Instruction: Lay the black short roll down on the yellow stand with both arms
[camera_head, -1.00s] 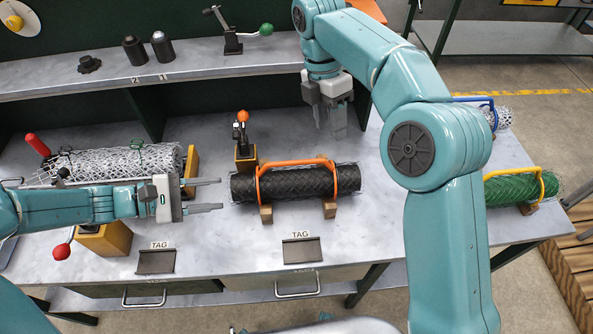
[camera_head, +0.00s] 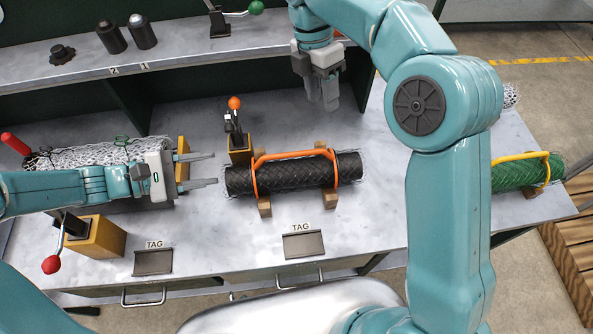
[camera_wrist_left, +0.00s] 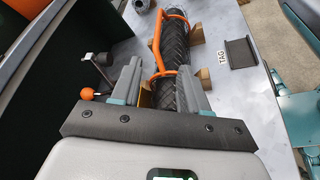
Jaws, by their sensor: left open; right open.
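The black short roll (camera_head: 290,177) lies level with an orange handle frame (camera_head: 333,170) over it, resting on small wooden blocks (camera_head: 264,207). My left gripper (camera_head: 214,170) is open and empty, its fingers pointing at the roll's left end, just short of it. In the left wrist view the roll (camera_wrist_left: 177,45) runs away from the open left fingers (camera_wrist_left: 158,82), its near end between them. My right gripper (camera_head: 325,93) is open and empty, pointing down behind and above the roll.
A white mesh roll (camera_head: 85,155) lies behind my left arm. A clamp with an orange knob (camera_head: 235,103) stands close behind the black roll's left end. A green roll (camera_head: 515,175) lies at the right. Bench between black and green rolls is largely clear.

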